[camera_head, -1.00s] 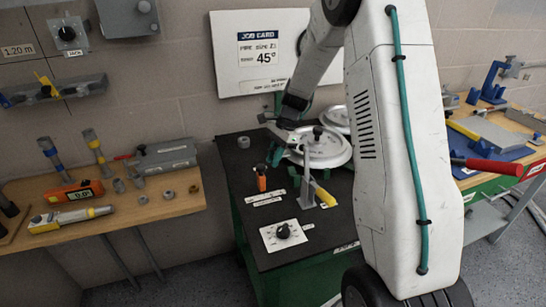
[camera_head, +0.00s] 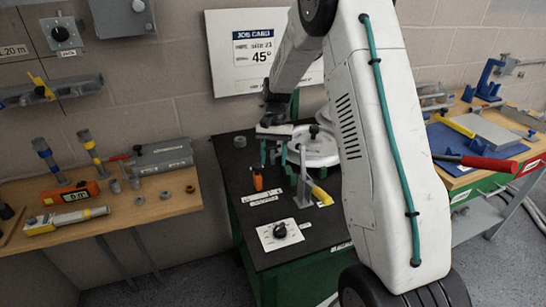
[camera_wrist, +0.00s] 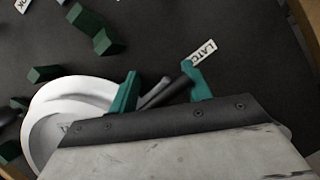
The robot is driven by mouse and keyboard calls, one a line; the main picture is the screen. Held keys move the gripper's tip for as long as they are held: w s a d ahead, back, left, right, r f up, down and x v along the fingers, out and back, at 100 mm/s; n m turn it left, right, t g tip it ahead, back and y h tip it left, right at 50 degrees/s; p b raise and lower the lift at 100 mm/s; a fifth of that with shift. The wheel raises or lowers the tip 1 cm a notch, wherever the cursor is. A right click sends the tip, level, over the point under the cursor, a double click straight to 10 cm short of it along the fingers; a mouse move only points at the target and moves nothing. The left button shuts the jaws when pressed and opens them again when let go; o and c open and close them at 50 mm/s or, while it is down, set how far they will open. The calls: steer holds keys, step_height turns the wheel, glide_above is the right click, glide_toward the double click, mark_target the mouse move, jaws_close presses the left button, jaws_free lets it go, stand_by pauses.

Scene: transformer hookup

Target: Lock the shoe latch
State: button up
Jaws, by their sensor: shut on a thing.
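My gripper (camera_head: 274,155) hangs over the dark bench top, just left of the white round bender wheel (camera_head: 318,150). In the wrist view its teal fingers (camera_wrist: 164,90) stand on either side of a dark rod (camera_wrist: 172,90), seemingly the shoe latch handle, and are shut on it. A tag reading LATC (camera_wrist: 201,53) lies beside the right finger. The base of the rod is hidden behind the gripper body. The white wheel also shows at lower left in the wrist view (camera_wrist: 50,108).
A grey upright lever (camera_head: 303,185) and a yellow handle (camera_head: 320,193) stand close in front of the gripper. An orange piece (camera_head: 257,179) and a black dial (camera_head: 280,231) are on the same bench. Dark green blocks (camera_wrist: 100,30) show in the wrist view.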

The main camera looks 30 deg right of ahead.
steer(key=shift+o, duration=0.6)
steer(key=shift+a+n, duration=0.25)
steer(key=shift+n, duration=0.45)
steer(key=shift+o, duration=0.6)
steer(key=shift+a+g, duration=0.1)
steer(key=shift+g, duration=0.2)
steer(key=o, duration=0.8)
steer(key=shift+r, duration=0.1)
steer(key=shift+d, duration=0.25)
steer(key=shift+d, duration=0.1)
